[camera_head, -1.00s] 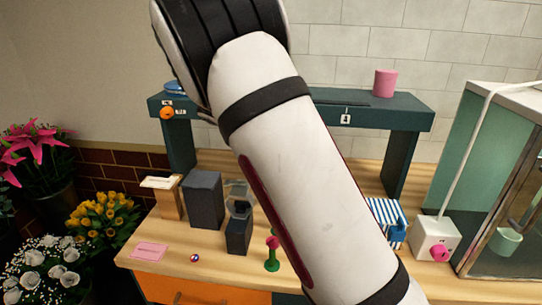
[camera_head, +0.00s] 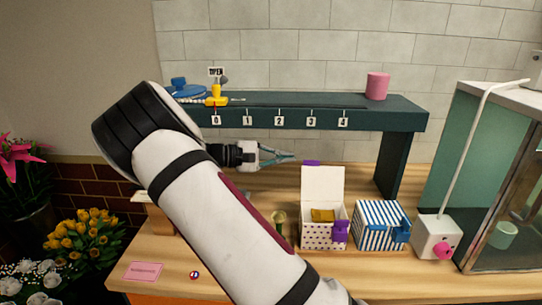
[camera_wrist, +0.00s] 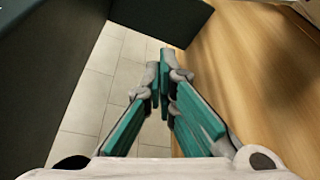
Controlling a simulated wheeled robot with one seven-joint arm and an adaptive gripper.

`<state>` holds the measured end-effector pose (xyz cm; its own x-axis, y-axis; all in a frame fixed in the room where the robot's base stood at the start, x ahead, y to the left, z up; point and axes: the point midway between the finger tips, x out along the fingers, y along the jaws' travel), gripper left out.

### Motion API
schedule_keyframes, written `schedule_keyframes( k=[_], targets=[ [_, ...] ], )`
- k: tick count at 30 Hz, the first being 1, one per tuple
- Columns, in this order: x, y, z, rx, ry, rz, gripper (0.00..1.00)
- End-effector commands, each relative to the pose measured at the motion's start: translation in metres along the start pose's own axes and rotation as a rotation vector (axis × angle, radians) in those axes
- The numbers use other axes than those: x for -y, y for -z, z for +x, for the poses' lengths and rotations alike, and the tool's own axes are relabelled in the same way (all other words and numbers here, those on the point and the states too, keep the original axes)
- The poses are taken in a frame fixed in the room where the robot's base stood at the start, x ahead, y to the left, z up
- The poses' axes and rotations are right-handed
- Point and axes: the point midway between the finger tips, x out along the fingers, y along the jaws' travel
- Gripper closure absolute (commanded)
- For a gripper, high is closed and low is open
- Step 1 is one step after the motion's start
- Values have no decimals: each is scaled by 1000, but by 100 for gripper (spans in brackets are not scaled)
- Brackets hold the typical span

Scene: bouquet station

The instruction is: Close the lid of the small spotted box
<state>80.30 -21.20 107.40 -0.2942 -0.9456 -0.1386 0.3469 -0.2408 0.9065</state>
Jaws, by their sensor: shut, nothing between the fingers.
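The small spotted box (camera_head: 318,236) stands on the wooden counter in the head view. It is white with dark spots and a purple latch (camera_head: 341,231) at its front right. Its white lid (camera_head: 323,183) stands upright at the back, open, with a purple tab at its top edge. Something yellow-brown (camera_head: 323,215) lies inside. My gripper (camera_head: 291,156) is shut and empty, left of the raised lid and a little above it, under the shelf. In the wrist view my gripper's teal fingers (camera_wrist: 162,88) meet at the tips, and the box is not visible there.
A blue-and-white striped box (camera_head: 377,227) stands just right of the spotted box. Farther right is a white device with a pink knob (camera_head: 436,238). A dark green shelf (camera_head: 385,115) spans above, bearing a pink cylinder (camera_head: 377,86). My forearm hides part of the counter's left.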

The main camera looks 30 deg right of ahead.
Motion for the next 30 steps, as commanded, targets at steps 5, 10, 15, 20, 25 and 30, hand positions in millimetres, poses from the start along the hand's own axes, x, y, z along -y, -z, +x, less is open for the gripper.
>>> schedule_keyframes(
  k=[5,10,15,20,25,30],
  targets=[
    [0,-1,35,3,1,-1,100],
    [-1,-26,24,-2,1,-1,100],
    [0,-36,20,-2,1,0,100],
    [0,-38,19,-1,1,0,100],
    [0,-38,19,0,1,0,100],
    [0,-39,19,0,-2,7,100]
  ],
)
